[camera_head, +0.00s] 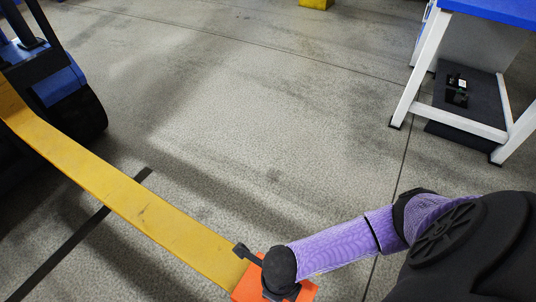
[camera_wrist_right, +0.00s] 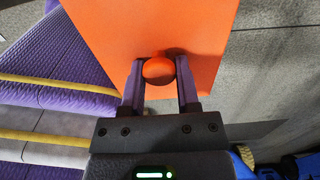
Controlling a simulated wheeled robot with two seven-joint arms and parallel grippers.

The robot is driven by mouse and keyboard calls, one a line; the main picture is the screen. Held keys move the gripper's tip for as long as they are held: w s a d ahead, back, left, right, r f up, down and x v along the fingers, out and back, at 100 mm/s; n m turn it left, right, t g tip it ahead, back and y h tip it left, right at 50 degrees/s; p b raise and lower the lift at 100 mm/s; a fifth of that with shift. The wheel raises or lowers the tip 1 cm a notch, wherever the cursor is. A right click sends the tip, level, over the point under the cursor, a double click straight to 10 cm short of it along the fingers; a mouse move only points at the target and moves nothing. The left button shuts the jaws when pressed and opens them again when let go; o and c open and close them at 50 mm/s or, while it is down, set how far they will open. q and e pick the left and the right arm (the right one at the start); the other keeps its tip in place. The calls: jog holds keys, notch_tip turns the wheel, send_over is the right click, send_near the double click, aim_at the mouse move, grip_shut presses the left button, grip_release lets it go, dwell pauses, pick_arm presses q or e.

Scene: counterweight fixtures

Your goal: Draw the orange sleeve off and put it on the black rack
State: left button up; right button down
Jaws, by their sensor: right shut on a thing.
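The orange sleeve (camera_head: 243,292) is at the near end of a long yellow fork (camera_head: 150,212), at the bottom of the head view. The fork runs up to its near edge; the bottom of the frame cuts the sleeve off, so how much of the fork is inside is hidden. In the right wrist view the sleeve (camera_wrist_right: 185,25) shows as a broad orange face with a round orange knob (camera_wrist_right: 158,71). My right gripper (camera_wrist_right: 160,78) is shut on this knob, a finger on each side. My left gripper is not in view. I cannot make out a black rack for certain.
A dark blue and black vehicle (camera_head: 60,85) stands at the left, carrying the fork. A blue-topped table (camera_head: 495,10) with white legs and a dark lower shelf (camera_head: 480,97) stands at the upper right. The grey floor (camera_head: 270,110) between them is clear.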

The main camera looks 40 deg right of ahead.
jog(key=s+p, duration=0.1)
jog(key=s, duration=0.1)
jog(key=s+d, duration=0.1)
jog(key=shift+s+d+r+p, duration=0.1)
jog(key=shift+s+d+p, duration=0.1)
jog(key=shift+s+p, duration=0.2)
jog(key=shift+s, duration=0.4)
jog(key=shift+r+p, duration=0.3)
jog(key=shift+p, duration=0.1)
notch_tip(320, 180, up, 6)
jog(key=p, duration=0.6)
jog(key=shift+f, duration=0.25)
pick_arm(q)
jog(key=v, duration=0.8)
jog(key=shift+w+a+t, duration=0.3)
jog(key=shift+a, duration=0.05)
pick_arm(e)
jog(key=shift+f, duration=0.1)
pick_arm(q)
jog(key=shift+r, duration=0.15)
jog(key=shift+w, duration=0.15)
